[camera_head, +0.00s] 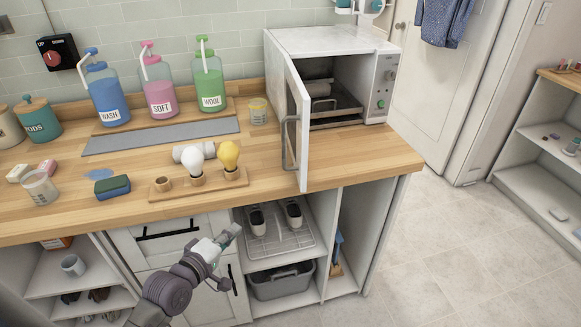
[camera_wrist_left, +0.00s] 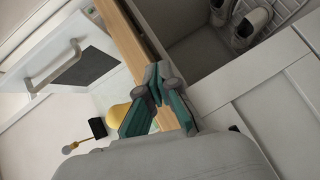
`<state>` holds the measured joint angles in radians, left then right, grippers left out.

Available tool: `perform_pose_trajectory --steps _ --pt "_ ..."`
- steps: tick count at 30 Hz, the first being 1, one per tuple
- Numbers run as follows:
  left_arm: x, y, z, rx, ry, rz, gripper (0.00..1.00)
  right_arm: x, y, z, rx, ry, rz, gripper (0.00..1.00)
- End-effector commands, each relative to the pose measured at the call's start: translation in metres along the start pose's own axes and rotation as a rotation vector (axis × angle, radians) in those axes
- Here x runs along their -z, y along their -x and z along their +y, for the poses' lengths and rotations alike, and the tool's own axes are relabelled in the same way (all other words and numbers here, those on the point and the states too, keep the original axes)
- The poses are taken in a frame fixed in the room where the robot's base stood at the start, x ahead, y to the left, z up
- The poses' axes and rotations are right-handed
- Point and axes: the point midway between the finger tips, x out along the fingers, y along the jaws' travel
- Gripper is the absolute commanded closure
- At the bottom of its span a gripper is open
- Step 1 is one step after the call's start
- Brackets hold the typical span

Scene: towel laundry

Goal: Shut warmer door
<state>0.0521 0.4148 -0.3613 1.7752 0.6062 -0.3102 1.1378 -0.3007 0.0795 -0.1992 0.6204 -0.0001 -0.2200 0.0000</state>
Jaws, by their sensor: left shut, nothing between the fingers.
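The white towel warmer (camera_head: 325,42) stands on the wooden counter, and its door (camera_head: 297,125) is open, swung out towards me. A grey bar handle (camera_head: 287,145) is on the door's left face. The dark inside shows a rack and what looks like a rolled towel (camera_head: 318,88). My left gripper (camera_head: 231,233) is shut and empty, below the counter's front edge and to the lower left of the door, apart from it. In the left wrist view the gripper's green-padded fingers (camera_wrist_left: 157,95) show. What looks like the door handle (camera_wrist_left: 52,75) is at upper left there. My right gripper is not in view.
Yellow (camera_head: 228,157) and white bulbs stand in a wooden holder left of the door. Pump bottles (camera_head: 160,85) stand further back. Below the counter are drawers (camera_head: 165,235), a shelf with slippers (camera_head: 275,215) and a grey bin (camera_head: 280,282). The floor at right is clear.

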Motion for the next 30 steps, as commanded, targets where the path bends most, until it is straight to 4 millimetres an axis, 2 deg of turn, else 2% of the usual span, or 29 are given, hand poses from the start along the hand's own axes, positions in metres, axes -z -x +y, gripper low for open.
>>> perform_pose_trajectory --steps 1,3,6,7,10,14,25,30 --pt "-0.002 0.005 0.044 -0.070 0.049 -0.027 1.00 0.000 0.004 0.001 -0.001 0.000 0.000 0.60" --pt "-0.007 0.013 0.086 -0.141 0.118 -0.065 1.00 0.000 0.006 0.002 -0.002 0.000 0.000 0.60" --pt "-0.015 0.023 0.124 -0.202 0.184 -0.110 1.00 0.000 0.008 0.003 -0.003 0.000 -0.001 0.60" --pt "-0.016 0.024 0.130 -0.212 0.195 -0.118 1.00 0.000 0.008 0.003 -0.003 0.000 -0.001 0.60" --pt "-0.018 0.024 0.141 -0.228 0.215 -0.132 1.00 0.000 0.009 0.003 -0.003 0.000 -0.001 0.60" --pt "-0.019 0.011 0.145 -0.230 0.218 -0.131 1.00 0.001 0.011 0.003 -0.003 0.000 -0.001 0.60" --pt "-0.027 -0.064 0.164 -0.228 0.215 -0.130 1.00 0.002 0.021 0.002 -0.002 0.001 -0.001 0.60" --pt "-0.045 -0.082 0.172 -0.227 0.218 -0.131 1.00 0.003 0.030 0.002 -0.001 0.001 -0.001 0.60"
